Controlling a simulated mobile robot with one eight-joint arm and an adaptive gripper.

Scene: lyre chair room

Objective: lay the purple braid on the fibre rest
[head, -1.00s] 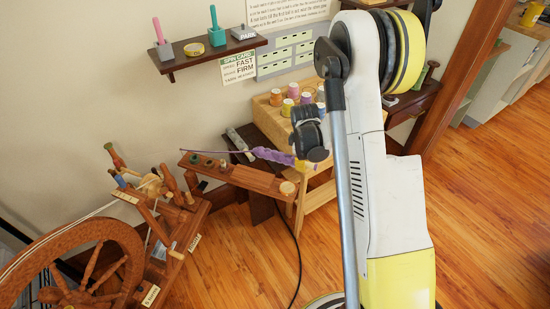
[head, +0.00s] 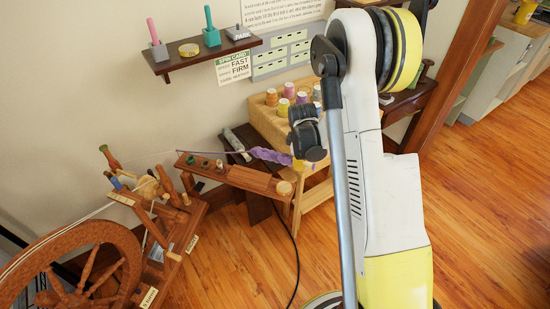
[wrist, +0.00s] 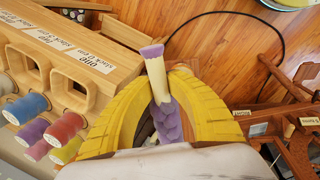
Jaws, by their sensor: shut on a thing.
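My gripper (wrist: 160,84) is shut on the purple braid (wrist: 168,122). In the wrist view, the braid runs between the yellow fingers, and its pale sleeve with a purple tip sticks out beyond them. In the head view, the braid (head: 268,155) stretches left from my gripper (head: 299,163) and narrows to a thin strand towards the spinning wheel. The braid is in the air above or behind a long wooden board (head: 236,174) with round pieces on it. This board may be the fibre rest, but I cannot read a label. My arm hides part of the area.
The spinning wheel (head: 72,258) stands at lower left. A wooden rack with coloured thread cones (head: 271,97) is behind my gripper. A wall shelf (head: 208,54) holds small tools. A black cable (head: 297,262) lies on the floor. Open floor is at right.

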